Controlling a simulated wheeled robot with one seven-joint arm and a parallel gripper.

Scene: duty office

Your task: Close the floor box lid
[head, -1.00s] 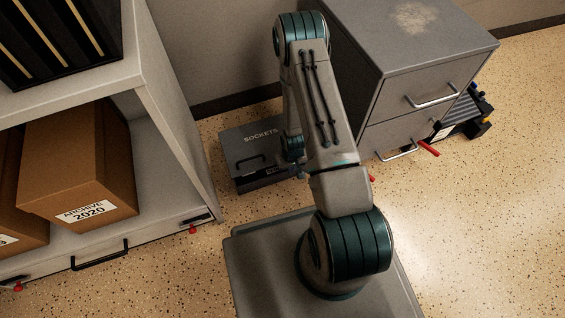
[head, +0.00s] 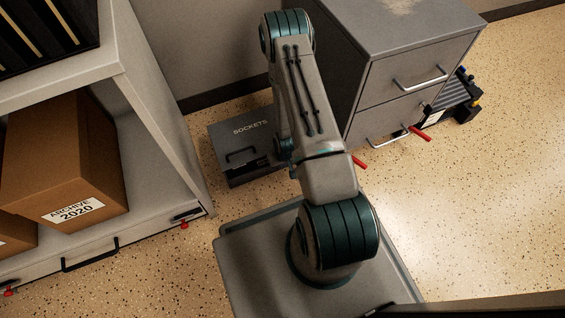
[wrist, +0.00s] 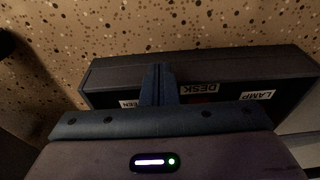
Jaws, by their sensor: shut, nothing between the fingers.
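The floor box (head: 262,176) is a grey box on the floor between the shelf and the cabinet. Its lid (head: 250,128) is marked SOCKETS and has a dark handle; how far it stands open is hard to tell from the head view. In the wrist view the box (wrist: 235,65) lies across the frame, with upside-down labels reading DESK and LAMP and a partly hidden third label along a dark face. My gripper (wrist: 158,84) is shut and empty, its fingers pointing at the box; contact is unclear. My arm hides the fingertips in the head view.
A shelf with an archive carton (head: 72,170) stands at the left. A grey drawer cabinet (head: 400,70) stands close on the box's right, with a red handle (head: 420,133) low by its front. Open speckled floor lies at the right.

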